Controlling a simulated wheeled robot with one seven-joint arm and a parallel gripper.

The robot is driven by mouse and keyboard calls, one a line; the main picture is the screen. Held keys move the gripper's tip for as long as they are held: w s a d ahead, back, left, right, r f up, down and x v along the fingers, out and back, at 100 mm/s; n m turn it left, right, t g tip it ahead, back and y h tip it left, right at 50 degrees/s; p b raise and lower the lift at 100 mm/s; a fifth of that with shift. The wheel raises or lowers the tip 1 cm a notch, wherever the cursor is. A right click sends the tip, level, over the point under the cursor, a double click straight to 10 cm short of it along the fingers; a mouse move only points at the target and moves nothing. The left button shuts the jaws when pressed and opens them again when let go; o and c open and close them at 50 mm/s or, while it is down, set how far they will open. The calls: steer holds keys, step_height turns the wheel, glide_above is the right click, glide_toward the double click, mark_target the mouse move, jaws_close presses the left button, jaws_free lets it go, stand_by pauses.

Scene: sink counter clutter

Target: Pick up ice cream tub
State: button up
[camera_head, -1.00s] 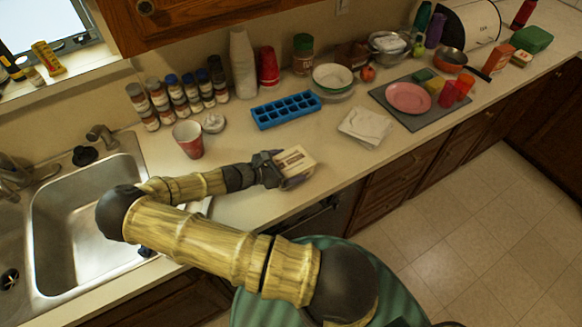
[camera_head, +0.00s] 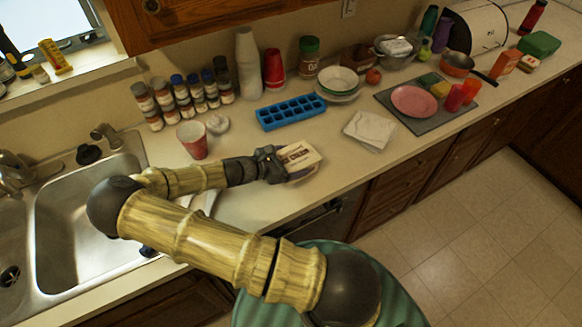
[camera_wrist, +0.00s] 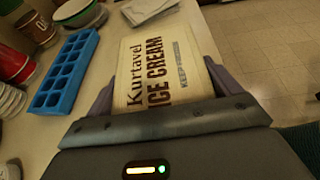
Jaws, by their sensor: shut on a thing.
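The ice cream tub (camera_head: 299,157) is a cream-coloured box with dark lettering, near the front edge of the counter in the head view. In the wrist view the tub (camera_wrist: 158,65) fills the space between the fingers, and its "Kurtavel ICE CREAM" label faces the camera. My gripper (camera_head: 288,164) is shut on the tub, with a purple-grey finger along each side of it in the wrist view (camera_wrist: 160,88). In the head view the tub looks slightly tilted. I cannot tell for sure how far its underside is from the counter.
A blue ice tray (camera_head: 291,112) and a red cup (camera_head: 193,139) stand behind the arm. Folded white cloth (camera_head: 370,130) lies to the right, before a grey mat (camera_head: 433,124) with a pink plate (camera_head: 412,101). The sink (camera_head: 75,220) is at left. Some counter between tub and cloth is bare.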

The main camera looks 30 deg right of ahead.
mark_target(291, 159)
step_height(291, 159, up, 7)
steer(key=shift+f+b, duration=0.15)
steer(key=shift+b, duration=0.45)
stand_by(0.5)
